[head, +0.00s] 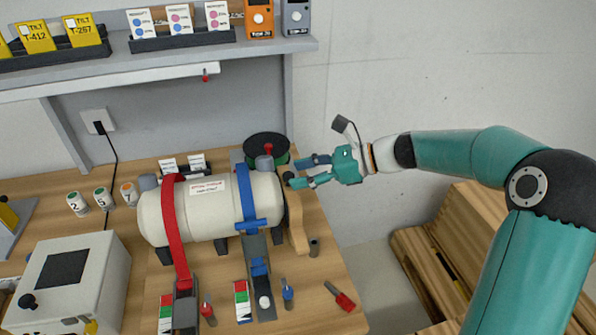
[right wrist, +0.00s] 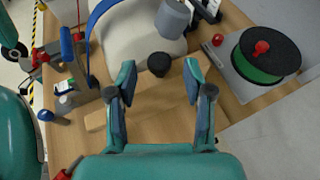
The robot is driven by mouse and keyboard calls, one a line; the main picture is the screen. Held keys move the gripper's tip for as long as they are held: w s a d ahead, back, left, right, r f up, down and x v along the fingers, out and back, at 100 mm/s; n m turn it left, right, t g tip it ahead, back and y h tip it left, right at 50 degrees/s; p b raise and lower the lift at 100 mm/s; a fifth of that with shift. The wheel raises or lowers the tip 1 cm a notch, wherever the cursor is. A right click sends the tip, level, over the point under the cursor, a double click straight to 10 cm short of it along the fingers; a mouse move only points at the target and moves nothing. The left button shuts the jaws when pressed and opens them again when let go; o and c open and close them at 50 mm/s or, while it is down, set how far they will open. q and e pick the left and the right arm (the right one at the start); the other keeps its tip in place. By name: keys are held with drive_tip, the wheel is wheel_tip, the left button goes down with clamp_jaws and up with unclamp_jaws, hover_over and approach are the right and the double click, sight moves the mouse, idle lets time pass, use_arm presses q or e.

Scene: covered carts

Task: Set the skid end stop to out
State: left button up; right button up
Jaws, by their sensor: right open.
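A white tank (head: 210,207) lies on a skid, held by a red strap (head: 175,230) and a blue strap (head: 247,200). In the right wrist view the wooden piece (right wrist: 150,112) lies across the view below the black knob (right wrist: 158,64). My right gripper (head: 296,172) is open. Its fingers (right wrist: 158,80) spread to either side of the knob, with visible gaps. My left gripper is not in view.
A green reel with a black top (head: 266,148) stands behind the tank's right end. Toggle levers and red-green-white cards (head: 241,300) sit in front. A white box (head: 75,275) is at front left. A shelf (head: 170,62) hangs above.

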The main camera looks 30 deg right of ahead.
drive_tip(key=shift+w+a+f, duration=0.3)
drive_tip(key=shift+w+a, duration=0.1)
drive_tip(key=shift+a, duration=0.15)
clamp_jaws()
